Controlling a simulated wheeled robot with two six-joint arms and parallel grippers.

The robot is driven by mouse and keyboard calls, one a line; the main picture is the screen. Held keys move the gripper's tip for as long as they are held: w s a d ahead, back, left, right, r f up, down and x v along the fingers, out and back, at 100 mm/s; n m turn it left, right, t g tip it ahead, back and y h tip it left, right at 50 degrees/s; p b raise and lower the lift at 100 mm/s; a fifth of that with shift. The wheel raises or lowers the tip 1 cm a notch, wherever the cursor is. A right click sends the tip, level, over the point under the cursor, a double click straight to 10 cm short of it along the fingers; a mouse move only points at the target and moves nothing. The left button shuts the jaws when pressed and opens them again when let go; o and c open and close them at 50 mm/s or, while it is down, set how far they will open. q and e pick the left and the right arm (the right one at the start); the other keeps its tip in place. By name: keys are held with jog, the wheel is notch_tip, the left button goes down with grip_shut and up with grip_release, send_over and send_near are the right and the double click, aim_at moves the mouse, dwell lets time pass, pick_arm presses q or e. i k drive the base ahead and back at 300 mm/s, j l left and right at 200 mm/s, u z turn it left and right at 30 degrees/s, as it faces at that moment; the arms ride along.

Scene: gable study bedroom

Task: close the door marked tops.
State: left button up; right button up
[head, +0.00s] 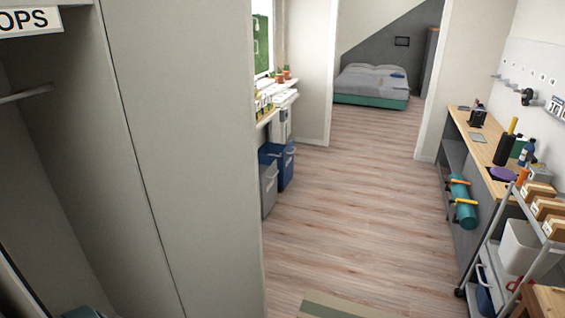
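A white sign (30,21) at the upper left reads "OPS", its left part cut off by the picture edge. Below it is an open wardrobe compartment (60,165) with a hanging rail (25,94) inside. A tall plain pale panel (180,120) stands just right of the opening. I cannot tell whether it is the door or the wardrobe's side. A slanted edge shows at the bottom left, too cut off to identify. Neither of my grippers is in view.
The wooden floor (340,220) is clear down the middle. Blue and grey bins (281,165) stand beyond the panel. A workbench (490,150) and a wheeled cart (530,225) line the right side. A bed (372,84) is at the back. A green mat (335,306) lies at the bottom.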

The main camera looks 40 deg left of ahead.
aim_at(185, 69)
jog(key=i+l+u, duration=0.2)
jog(key=i, duration=0.3)
jog(key=i+l+u, duration=0.1)
jog(key=i+u, duration=0.15)
jog(key=i, duration=0.25)
